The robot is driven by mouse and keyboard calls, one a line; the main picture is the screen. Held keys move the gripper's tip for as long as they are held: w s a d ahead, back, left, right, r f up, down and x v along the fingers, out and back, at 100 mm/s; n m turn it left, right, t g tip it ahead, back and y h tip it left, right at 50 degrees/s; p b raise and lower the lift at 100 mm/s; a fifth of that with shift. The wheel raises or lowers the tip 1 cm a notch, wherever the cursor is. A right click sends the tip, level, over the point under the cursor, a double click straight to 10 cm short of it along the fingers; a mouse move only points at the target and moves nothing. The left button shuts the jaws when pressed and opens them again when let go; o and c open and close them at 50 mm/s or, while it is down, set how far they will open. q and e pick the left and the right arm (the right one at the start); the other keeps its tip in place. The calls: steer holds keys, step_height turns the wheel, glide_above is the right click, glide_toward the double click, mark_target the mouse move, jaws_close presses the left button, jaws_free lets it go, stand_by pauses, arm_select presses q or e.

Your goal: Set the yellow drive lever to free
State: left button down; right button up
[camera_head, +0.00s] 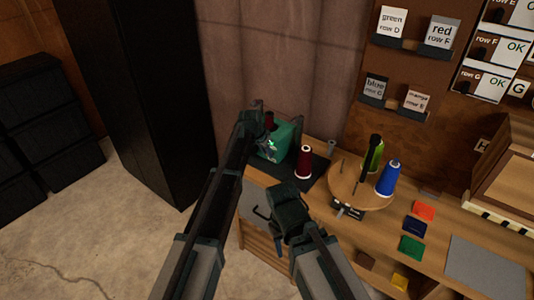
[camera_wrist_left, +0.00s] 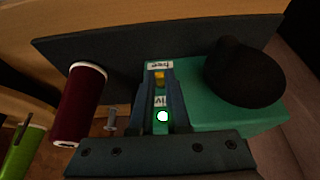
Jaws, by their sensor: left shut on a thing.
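The teal machine (camera_head: 279,141) stands on a dark mat on the bench. In the left wrist view its teal top (camera_wrist_left: 215,118) shows beside a black knob. The yellow drive lever (camera_wrist_left: 159,78) sits in a slot between my left gripper's fingers (camera_wrist_left: 161,84); they are shut on it. The lever is close to the upper white label, which looks like "free" upside down; the lower label is partly hidden. In the head view my left gripper (camera_head: 257,121) is at the machine and hides the lever. My right gripper (camera_head: 283,211) hangs before the bench, away from the machine, its jaws unclear.
A dark red spool (camera_head: 304,162) stands beside the machine on the mat. Coloured squares lie on the bench to the right. A tall black cabinet (camera_head: 150,90) stands at left.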

arm_select(q)
steer(key=shift+s+a+f+b, duration=0.1)
steer(key=shift+s+f+b, duration=0.1)
steer(key=shift+f+b, duration=0.1)
steer(key=f+t+h+b, duration=0.1)
steer(key=t+b, duration=0.1)
steer(key=b, duration=0.2)
steer(key=f+t+h+b, duration=0.1)
steer(key=t+h+b, duration=0.1)
steer(key=b, duration=0.3)
steer(key=f+t+h+b, duration=0.1)
steer(key=t+h+b, duration=0.1)
steer(key=b, duration=0.3)
steer(key=shift+s+a+f+t, duration=0.25)
steer(key=shift+s+t, duration=0.1)
steer(key=shift+t, duration=0.15)
steer(key=shift+w+t+h+b, duration=0.1)
steer(key=shift+t+h+b, duration=0.35)
steer(key=shift+b, duration=0.8)
steer(key=shift+r, duration=0.15)
steer(key=c, duration=0.9)
jaws_free()
